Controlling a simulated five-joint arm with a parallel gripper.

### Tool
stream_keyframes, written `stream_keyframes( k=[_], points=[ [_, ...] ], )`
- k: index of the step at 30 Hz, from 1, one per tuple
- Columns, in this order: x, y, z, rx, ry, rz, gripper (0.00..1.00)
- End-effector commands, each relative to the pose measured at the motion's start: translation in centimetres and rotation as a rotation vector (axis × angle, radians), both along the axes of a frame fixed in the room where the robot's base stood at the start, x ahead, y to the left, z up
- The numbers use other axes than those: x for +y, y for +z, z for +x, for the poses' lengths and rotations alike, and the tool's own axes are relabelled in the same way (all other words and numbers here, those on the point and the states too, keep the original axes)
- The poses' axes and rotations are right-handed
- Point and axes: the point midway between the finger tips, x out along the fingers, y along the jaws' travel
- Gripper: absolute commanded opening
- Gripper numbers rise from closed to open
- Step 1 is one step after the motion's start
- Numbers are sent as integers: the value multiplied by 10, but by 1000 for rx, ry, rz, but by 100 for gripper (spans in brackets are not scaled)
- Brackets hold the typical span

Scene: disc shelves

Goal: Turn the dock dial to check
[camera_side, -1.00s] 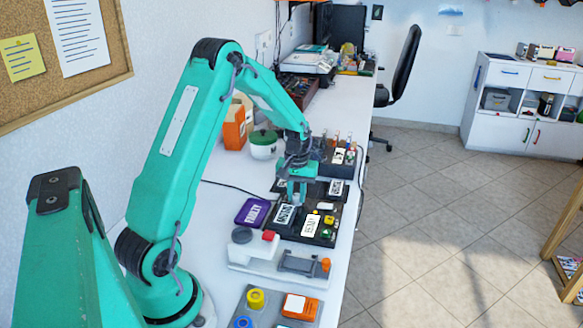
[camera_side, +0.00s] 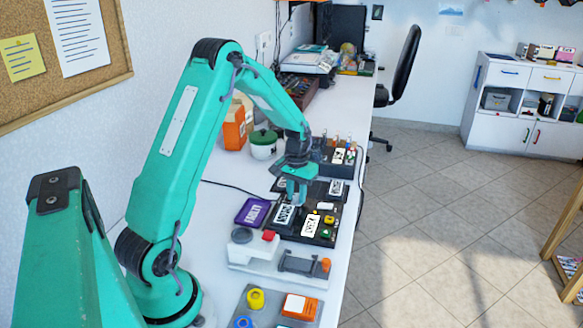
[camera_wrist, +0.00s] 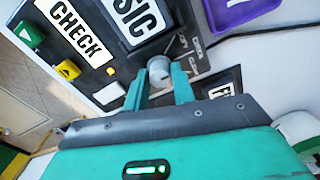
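The dock (camera_side: 268,228) is a dark box on the white bench, with white labelled panels and small coloured buttons. Its dial (camera_wrist: 160,72) is a small grey knob in the wrist view, with printed words fanned beside it, among them what looks like COPY and CLEAN. My gripper (camera_wrist: 160,76) points down at the dock, its two teal fingers on either side of the knob and seemingly shut on it. A white panel (camera_wrist: 75,30) on the dock reads CHECK. In the side view my gripper (camera_side: 294,199) hides the dial.
A purple labelled case (camera_side: 252,212) lies left of the dock. A grey-white device (camera_side: 262,258) stands in front, and a panel with yellow and orange parts (camera_side: 272,308) is nearer. The bench edge is close on the right.

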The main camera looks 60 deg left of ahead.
Motion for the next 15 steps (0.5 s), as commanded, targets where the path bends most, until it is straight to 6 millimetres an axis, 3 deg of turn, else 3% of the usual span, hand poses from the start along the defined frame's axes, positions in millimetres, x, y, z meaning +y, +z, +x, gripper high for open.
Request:
stream_keyframes(
  k=[3,15],
  points=[
    [0,0,0,-1,1,0,44],
    [0,4,0,-1,1,0,44]
  ],
)
